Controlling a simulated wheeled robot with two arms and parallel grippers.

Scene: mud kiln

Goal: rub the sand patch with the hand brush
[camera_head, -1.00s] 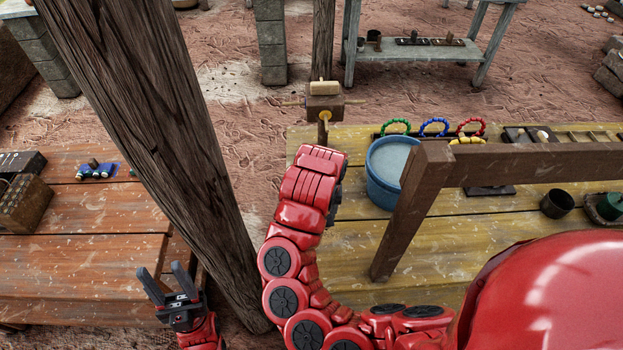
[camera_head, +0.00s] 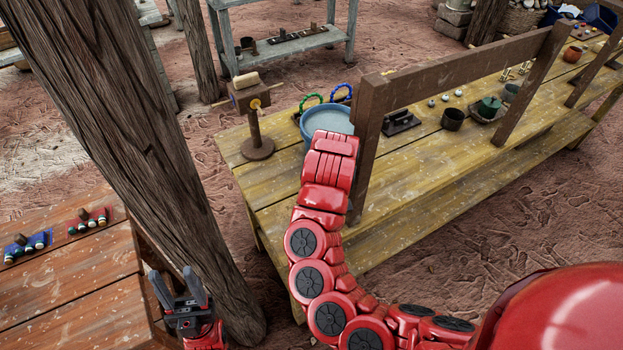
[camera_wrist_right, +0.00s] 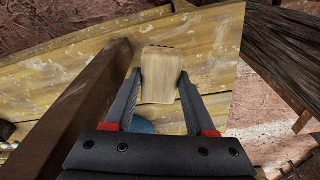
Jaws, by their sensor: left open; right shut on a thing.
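My right gripper (camera_wrist_right: 161,76) is shut on a pale wooden block, which looks like the hand brush (camera_wrist_right: 159,88). Small dark marks show along its far edge, and its bristles cannot be made out. In the head view my right arm's links hide this gripper. My left gripper (camera_head: 182,290) is open and empty, beside the reddish-brown table at lower left. I cannot make out the sand patch in either view.
A thick slanted post (camera_head: 130,150) stands between the reddish table (camera_head: 75,290) and the yellow table (camera_head: 430,190). A brown wooden frame (camera_head: 470,65) rises over the yellow table. A blue bucket (camera_head: 312,128) and a wooden stand (camera_head: 254,130) are close to my right arm.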

